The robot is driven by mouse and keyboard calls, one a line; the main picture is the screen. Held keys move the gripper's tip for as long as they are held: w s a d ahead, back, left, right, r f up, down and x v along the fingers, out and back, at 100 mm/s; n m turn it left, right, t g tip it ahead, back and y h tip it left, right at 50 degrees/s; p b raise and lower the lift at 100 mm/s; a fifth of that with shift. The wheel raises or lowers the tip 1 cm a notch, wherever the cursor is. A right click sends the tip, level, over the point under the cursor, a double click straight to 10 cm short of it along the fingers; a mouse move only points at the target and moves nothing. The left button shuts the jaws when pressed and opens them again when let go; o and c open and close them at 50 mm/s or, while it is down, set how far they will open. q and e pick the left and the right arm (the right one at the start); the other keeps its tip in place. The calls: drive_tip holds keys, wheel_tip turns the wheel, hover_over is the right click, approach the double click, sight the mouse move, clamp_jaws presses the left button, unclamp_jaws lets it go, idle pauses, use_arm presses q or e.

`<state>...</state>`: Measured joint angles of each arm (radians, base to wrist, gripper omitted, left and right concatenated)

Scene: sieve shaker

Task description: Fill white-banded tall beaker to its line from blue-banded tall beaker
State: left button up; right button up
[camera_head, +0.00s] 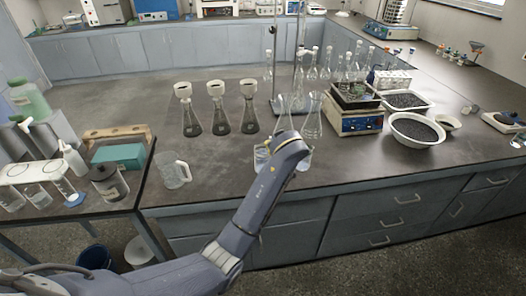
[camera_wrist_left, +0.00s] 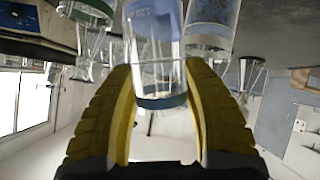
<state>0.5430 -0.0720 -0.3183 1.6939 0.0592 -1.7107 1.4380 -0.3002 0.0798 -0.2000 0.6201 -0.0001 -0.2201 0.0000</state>
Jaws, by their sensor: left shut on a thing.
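My left gripper (camera_wrist_left: 159,70) is shut on a clear tall beaker (camera_wrist_left: 160,84), with one yellow finger on each side of it in the left wrist view. This beaker has a dark bluish band near its rim and printed marks; that view is upside down. A second clear beaker (camera_wrist_left: 211,32) stands close beside it and shows a pale band. In the head view my left wrist covers the fingers and much of both beakers; glass shows left of the wrist (camera_head: 262,157) and right of it (camera_head: 305,158). The liquid levels and fill line are unclear. My right gripper is not in view.
A sieve shaker (camera_head: 357,122) stands on the bench to the right, near white bowls of dark grains (camera_head: 415,144). Several flasks (camera_head: 249,120) stand behind and left. A glass jug (camera_head: 174,176) is near the left bench edge. Tall glassware (camera_head: 313,120) stands close behind the wrist.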

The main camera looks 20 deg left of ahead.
use_arm(q)
drive_tip(key=shift+s+d+f+m+y+b, duration=0.1)
drive_tip(key=shift+d+f+m+y+b, duration=0.1)
drive_tip(key=shift+d+f+m+y, duration=0.35)
drive_tip(key=shift+s+d+f+m+y+b, duration=0.15)
drive_tip(key=shift+d+f, duration=0.15)
drive_tip(key=shift+f, duration=0.4)
drive_tip(key=shift+d+f+m+t+y+b, duration=0.15)
drive_tip(key=shift+d+f+t+y, duration=0.05)
drive_tip(key=shift+f, duration=0.35)
drive_tip(key=shift+d+f+m+t+y+b, duration=0.15)
drive_tip(key=shift+d+f+t+y, duration=0.1)
drive_tip(key=shift+f, duration=0.35)
drive_tip(key=shift+d+f+m+t+y+b, duration=0.1)
drive_tip(key=shift+d+f+t+y+b, duration=0.1)
drive_tip(key=shift+f, duration=0.35)
